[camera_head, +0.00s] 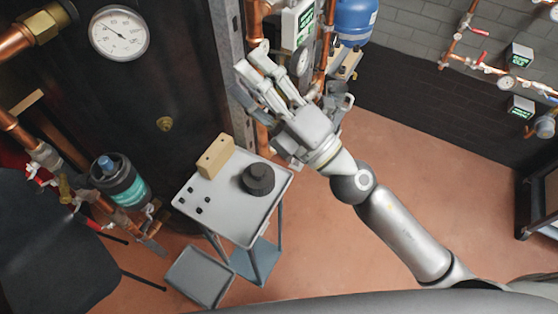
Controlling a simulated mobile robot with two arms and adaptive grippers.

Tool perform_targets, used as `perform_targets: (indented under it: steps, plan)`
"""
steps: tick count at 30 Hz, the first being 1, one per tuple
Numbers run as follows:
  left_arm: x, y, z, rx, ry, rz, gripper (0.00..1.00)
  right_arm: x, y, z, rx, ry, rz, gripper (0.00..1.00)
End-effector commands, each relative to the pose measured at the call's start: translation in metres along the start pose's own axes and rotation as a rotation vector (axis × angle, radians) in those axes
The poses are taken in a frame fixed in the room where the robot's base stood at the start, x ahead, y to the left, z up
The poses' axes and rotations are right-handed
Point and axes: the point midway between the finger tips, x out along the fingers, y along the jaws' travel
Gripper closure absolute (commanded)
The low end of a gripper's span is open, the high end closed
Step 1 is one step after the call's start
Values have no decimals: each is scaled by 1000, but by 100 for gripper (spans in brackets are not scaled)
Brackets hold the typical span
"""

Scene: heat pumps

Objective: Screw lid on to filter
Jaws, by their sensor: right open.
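A black round stepped part (258,179), which looks like the lid, lies on the right half of a grey trolley top (232,212). A dark cylinder with a teal band and a blue top (120,180), possibly the filter, sits among the copper pipes at the left. I cannot tell whether its top is open. My right gripper (258,76) is open, above and beyond the trolley, in front of the pipes. Its fingers point up and left, and I see nothing between them. The black part is apart from it. My left gripper is not in view.
A tan block (215,157) and several small black pieces share the trolley top. A round gauge (119,33) is on the dark tank at upper left. A blue vessel (355,20) and copper pipes stand behind my gripper. The reddish floor (440,190) at right is clear.

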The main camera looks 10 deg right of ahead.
Motion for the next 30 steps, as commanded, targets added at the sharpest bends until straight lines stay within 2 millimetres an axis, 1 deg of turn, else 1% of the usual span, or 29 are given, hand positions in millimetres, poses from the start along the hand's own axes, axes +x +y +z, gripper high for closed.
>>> perform_targets:
  steps: [1,2,3,4,5,6,8,9,11,12,13,15,16,18,19,21,22,25,30]
  plan:
    - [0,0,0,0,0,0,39,5,-5,-26,-110,138,-14,46]
    - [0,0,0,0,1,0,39,6,-10,-41,-174,218,-28,46]
    - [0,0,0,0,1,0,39,4,-21,-59,-259,323,-52,46]
    - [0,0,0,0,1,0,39,1,-31,-71,-323,400,-76,46]
    - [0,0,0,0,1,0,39,-3,-42,-81,-386,476,-103,46]
    - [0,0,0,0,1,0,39,-11,-59,-92,-471,576,-145,46]
    - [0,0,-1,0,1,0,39,-25,-88,-100,-597,717,-224,46]
    - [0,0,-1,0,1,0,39,-36,-108,-100,-682,805,-284,46]
    - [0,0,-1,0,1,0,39,-55,-137,-92,-802,926,-386,46]
    - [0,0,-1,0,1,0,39,-67,-155,-82,-877,997,-459,46]
    - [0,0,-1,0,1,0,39,-76,-167,-74,-929,1045,-513,46]
    - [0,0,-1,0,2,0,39,-96,-189,-49,-1034,1133,-638,46]
    - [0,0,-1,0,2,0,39,-103,-195,-38,-1073,1163,-687,46]
    - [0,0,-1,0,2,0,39,-117,-207,-16,-1142,1214,-787,46]
    - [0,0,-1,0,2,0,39,-121,-210,-8,-1164,1229,-823,46]
    - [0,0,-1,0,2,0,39,-129,-214,6,-1199,1254,-881,46]
    - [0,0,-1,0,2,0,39,-131,-216,9,-1208,1260,-897,46]
    - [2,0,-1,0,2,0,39,-134,-220,14,-1222,1269,-921,46]
    - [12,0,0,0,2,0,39,-133,-237,11,-1220,1269,-920,46]
